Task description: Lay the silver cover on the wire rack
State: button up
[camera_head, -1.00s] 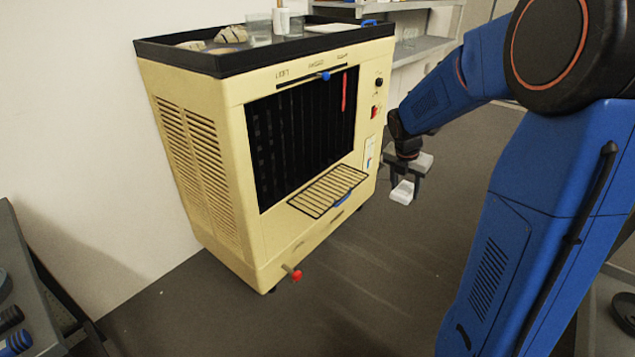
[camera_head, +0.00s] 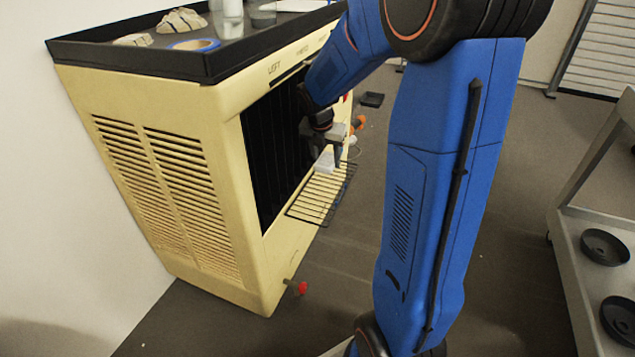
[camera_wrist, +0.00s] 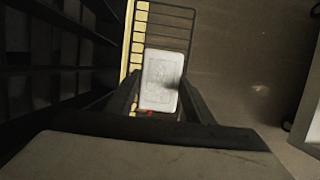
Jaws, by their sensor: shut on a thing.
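The silver cover is a small pale rectangular plate (camera_wrist: 160,78) between my fingers in the wrist view. It also shows under my gripper in the head view (camera_head: 325,162). My gripper (camera_head: 331,158) is shut on it and holds it over the upper part of the wire rack. The wire rack (camera_head: 312,206) is a dark grid sticking out from the lower front of the cream cabinet; its bars also show beyond the cover in the wrist view (camera_wrist: 170,22). I cannot tell how high the cover is above the rack.
The cream cabinet (camera_head: 185,190) has a dark slatted opening (camera_head: 262,160) beside my gripper. A red knob (camera_head: 302,288) sticks out low on its front. A grey cart (camera_head: 570,240) with black round dishes stands at the right.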

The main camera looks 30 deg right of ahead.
aim_at(327, 186)
jog(key=shift+f, duration=4.4)
jog(key=shift+f, duration=0.1)
jog(key=o, duration=1.3)
jog(key=shift+c, duration=0.2)
